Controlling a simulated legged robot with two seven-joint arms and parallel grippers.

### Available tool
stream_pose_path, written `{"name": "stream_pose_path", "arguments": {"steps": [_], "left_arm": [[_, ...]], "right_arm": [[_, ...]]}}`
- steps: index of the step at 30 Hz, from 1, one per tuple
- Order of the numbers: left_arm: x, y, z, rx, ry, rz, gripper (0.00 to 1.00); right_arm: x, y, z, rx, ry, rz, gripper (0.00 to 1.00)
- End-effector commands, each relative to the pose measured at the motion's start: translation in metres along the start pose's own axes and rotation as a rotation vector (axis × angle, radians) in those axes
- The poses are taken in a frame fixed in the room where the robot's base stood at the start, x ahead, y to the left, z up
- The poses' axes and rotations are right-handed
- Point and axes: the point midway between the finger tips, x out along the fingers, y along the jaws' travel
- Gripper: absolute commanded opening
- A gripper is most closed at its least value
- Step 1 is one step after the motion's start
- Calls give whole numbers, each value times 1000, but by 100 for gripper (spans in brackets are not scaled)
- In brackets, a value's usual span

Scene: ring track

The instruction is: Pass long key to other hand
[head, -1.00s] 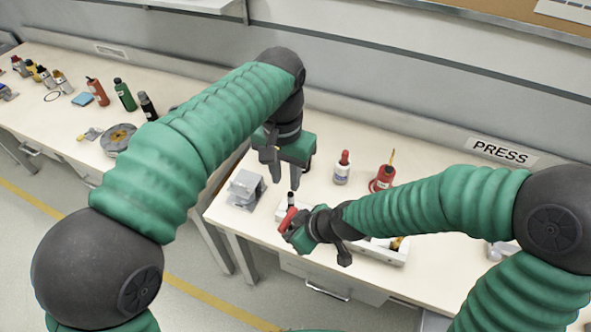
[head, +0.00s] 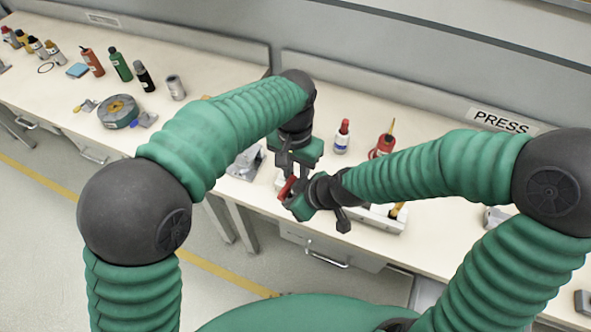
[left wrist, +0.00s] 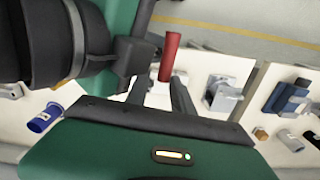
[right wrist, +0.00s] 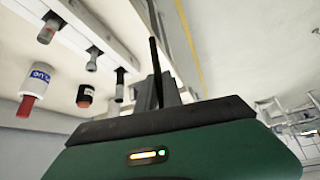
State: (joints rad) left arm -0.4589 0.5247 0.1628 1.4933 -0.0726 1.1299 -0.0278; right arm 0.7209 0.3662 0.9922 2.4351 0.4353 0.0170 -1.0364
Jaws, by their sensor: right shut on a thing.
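The long key shows as a red bar (head: 287,188) at the tip of my right gripper (head: 291,192). In the left wrist view its red part (left wrist: 169,57) stands upright between and beyond my left fingers. In the right wrist view a slim dark bar (right wrist: 155,58), seemingly the key's shaft, rises from between my right fingers, which are shut on it. My left gripper (head: 292,166) points down just above the right gripper, its fingers apart around the key's line. Whether they touch the key cannot be told.
Below the grippers a white tray (head: 376,221) stands on the bench. A grey metal block (head: 243,162) lies left of the grippers. Several bottles and a reel (head: 118,111) are on the left bench.

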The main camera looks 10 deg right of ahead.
Motion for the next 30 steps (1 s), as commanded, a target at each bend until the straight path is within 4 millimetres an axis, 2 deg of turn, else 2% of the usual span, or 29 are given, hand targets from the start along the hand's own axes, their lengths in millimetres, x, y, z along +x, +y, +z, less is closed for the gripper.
{"name": "stream_pose_path", "arguments": {"steps": [4,11,16,17,22,30], "left_arm": [[0,0,0,0,0,0,29],[0,0,0,1,-1,1,0],[0,1,0,1,-1,2,0],[-1,1,0,1,-1,2,0],[-1,1,0,1,-1,1,0],[-1,0,0,0,0,0,0]], "right_arm": [[0,0,0,0,0,0,0],[0,0,0,0,1,0,0],[0,0,-1,-1,1,1,0],[0,0,-1,-1,1,1,13],[0,0,0,-1,1,0,35],[0,0,0,0,0,0,36]]}}
